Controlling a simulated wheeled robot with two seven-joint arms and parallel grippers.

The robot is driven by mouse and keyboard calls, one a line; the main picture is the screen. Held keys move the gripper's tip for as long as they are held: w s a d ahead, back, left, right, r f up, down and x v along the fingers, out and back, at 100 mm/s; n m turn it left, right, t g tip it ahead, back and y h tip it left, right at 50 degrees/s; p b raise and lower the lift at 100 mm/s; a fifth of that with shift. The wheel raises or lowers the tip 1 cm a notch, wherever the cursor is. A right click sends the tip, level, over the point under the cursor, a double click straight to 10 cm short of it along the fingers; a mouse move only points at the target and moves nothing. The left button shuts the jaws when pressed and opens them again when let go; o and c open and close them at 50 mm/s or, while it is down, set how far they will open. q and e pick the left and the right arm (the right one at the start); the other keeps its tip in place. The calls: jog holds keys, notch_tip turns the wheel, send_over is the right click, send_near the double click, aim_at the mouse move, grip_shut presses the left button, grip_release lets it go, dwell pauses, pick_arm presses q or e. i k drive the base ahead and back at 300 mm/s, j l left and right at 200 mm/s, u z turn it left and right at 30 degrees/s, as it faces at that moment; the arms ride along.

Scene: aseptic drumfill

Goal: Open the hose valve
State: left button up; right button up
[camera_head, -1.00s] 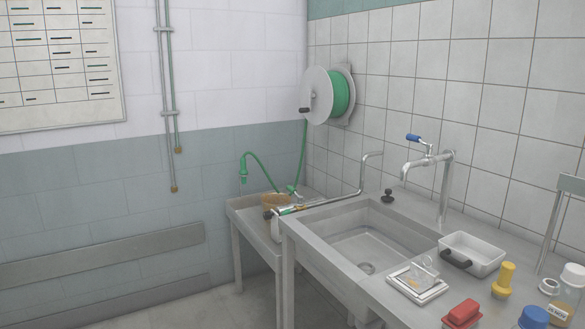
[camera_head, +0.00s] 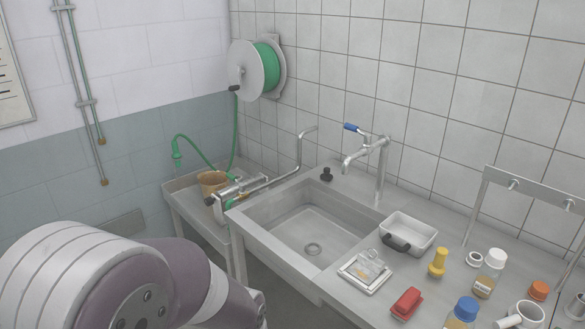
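A green hose (camera_head: 236,140) hangs from the wall reel (camera_head: 256,70) down to the small side table at the left of the sink. A large part of my arm fills the lower left of the head view. Neither of my grippers shows.
A sink (camera_head: 300,228) with a blue-handled tap (camera_head: 366,142) stands in the middle. A tan bowl (camera_head: 211,182) sits on the side table (camera_head: 186,206). The right counter holds a white tray (camera_head: 408,228), a red block (camera_head: 407,302), a yellow piece (camera_head: 438,262) and several bottles.

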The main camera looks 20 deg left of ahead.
aim_at(229, 174)
jog(key=i+j+z, duration=0.15)
jog(key=j, duration=0.25)
jog(key=i+j+z, duration=0.15)
jog(key=j, duration=0.3)
jog(key=i+j+z, duration=0.15)
jog(key=j, duration=0.3)
jog(key=i+j+z, duration=0.15)
jog(key=j, duration=0.3)
jog(key=i+j+z, duration=0.2)
jog(key=j, duration=0.3)
jog(key=i+j+z, duration=0.15)
jog(key=j, duration=0.35)
jog(key=i+j, duration=0.1)
jog(key=j, duration=0.65)
jog(key=i+j, duration=0.1)
jog(key=j, duration=1.4)
jog(key=i, duration=0.05)
